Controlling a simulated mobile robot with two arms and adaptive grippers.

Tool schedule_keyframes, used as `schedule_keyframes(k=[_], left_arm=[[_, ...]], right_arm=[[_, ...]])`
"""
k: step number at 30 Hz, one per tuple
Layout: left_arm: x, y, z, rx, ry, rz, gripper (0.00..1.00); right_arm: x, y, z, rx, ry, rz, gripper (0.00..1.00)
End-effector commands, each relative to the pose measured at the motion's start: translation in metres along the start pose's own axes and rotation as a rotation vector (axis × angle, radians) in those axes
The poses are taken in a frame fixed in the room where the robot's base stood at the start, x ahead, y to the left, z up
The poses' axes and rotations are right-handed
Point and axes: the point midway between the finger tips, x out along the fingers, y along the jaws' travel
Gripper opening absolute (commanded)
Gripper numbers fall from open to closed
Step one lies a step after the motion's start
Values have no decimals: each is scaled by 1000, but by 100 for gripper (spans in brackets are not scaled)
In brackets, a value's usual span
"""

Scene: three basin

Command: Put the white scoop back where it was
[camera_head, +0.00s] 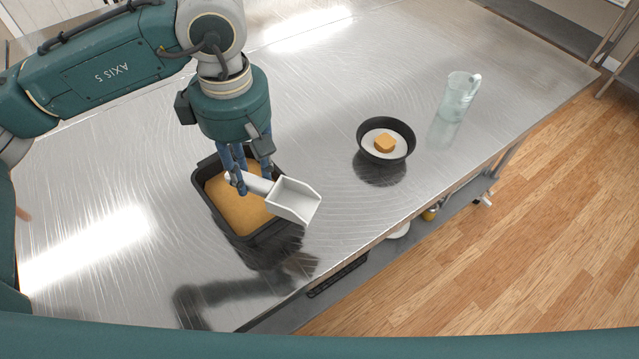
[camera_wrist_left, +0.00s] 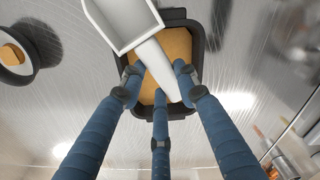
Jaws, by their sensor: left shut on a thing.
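The white scoop (camera_head: 293,200) is held by its handle in my left gripper (camera_head: 241,183), above the black basin (camera_head: 207,203) of tan contents. The scoop's head points right and hangs past the basin's right side in the head view. In the left wrist view the scoop (camera_wrist_left: 120,22) reaches up from between the blue fingers (camera_wrist_left: 158,85), with the basin's tan contents (camera_wrist_left: 176,48) behind it. The scoop's head looks empty. My right gripper is not in view.
A round black bowl (camera_head: 361,143) with white contents and an orange-tan block (camera_head: 384,143) stands right of the basin. A clear glass pitcher (camera_head: 458,97) stands farther right. The metal table (camera_head: 330,90) is bare between them. Its front edge drops to a lower shelf.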

Motion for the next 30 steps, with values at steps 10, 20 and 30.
schedule_keyframes(k=[10, 20, 30], left_arm=[[-31, 51, 50, -1009, -3, -31, 0], [-57, 79, 105, -1940, -6, -67, 0], [-72, 88, 141, -2533, -12, -91, 0]], right_arm=[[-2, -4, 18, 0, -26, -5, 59], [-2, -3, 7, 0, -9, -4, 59], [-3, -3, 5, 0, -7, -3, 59]])
